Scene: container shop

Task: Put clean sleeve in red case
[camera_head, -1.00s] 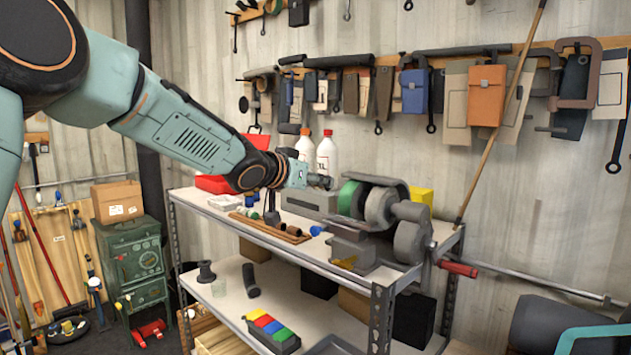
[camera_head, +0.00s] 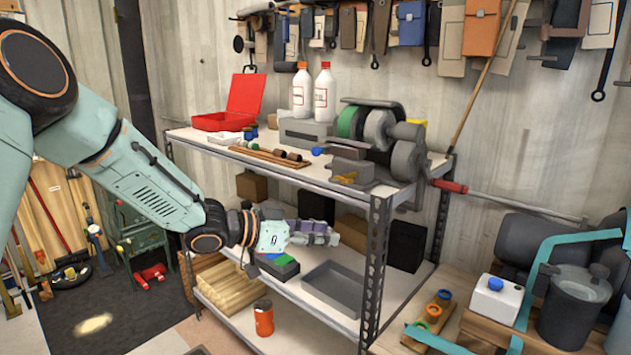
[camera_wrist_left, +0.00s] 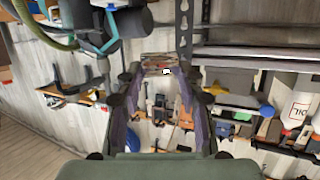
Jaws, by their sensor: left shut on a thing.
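My left gripper (camera_head: 318,235) is in front of the rack, level with the space between the top and lower shelves. Its long fingers are shut on a small greyish-brown piece, which shows between the fingertips in the wrist view (camera_wrist_left: 158,64). I cannot tell whether this is the sleeve. The red case (camera_head: 242,108) stands open, lid up, at the back left of the top shelf, above and left of the gripper. Short dark and brown cylinders (camera_head: 294,156) lie by a wooden strip on the top shelf. My right gripper is not in view.
Two white bottles (camera_head: 322,92) and a bench grinder (camera_head: 380,130) stand on the top shelf (camera_head: 205,140). A grey tray (camera_head: 333,286) and a block bin are on the lower shelf. A steel post (camera_head: 375,270) rises right of the gripper. An orange can (camera_head: 263,317) stands below.

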